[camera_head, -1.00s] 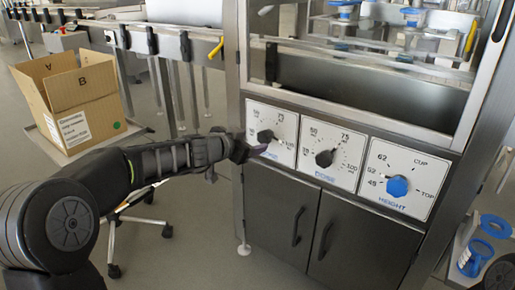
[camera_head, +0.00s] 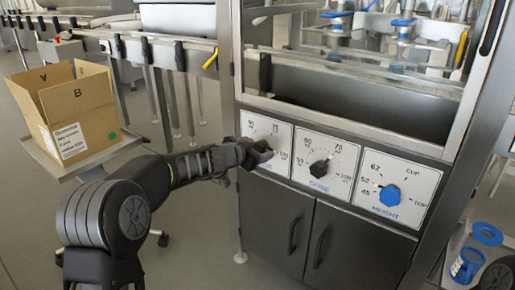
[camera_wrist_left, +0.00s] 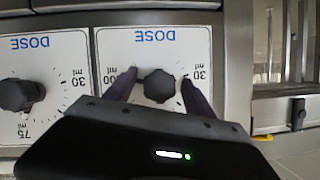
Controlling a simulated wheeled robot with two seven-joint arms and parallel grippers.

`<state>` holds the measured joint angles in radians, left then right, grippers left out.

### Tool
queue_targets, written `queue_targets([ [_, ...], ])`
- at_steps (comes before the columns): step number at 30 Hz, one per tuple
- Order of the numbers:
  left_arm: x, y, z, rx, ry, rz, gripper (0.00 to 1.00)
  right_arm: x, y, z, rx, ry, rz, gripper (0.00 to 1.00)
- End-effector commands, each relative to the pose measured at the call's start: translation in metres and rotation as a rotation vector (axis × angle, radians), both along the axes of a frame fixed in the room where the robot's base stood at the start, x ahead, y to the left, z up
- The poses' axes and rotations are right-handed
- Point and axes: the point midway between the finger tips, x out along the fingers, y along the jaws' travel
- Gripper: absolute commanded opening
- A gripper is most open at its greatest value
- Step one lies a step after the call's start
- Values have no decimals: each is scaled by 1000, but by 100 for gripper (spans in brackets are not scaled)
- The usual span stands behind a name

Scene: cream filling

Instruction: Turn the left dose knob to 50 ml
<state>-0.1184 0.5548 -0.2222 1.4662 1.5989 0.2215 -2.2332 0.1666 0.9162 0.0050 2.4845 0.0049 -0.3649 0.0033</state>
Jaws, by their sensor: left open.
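The left dose panel (camera_head: 279,134) is a white plate with a ml scale on the machine front. My open left gripper (camera_head: 263,152) reaches it from the left and largely hides its knob in the head view. In the left wrist view, which is upside down, the black left dose knob (camera_wrist_left: 159,86) sits between the two dark fingertips of my left gripper (camera_wrist_left: 158,78). A small gap seems to show on each side; contact is unclear. The knob's setting cannot be read. My right gripper is not in view.
A second black dose knob (camera_head: 318,168) is to the right, also in the left wrist view (camera_wrist_left: 22,94). A blue height knob (camera_head: 390,195) is further right. Cabinet doors (camera_head: 322,240) lie below. An open cardboard box (camera_head: 80,112) stands at the left.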

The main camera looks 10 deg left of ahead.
Motion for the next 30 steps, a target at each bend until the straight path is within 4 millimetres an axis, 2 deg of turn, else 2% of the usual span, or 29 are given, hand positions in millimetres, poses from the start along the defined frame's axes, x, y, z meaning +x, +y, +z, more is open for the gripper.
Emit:
queue_targets([
  [6,0,0,0,0,0,0,63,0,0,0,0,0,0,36],
  [27,0,0,0,-1,0,1,5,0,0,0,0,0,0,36],
  [30,0,0,0,-1,0,1,0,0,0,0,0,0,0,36],
])
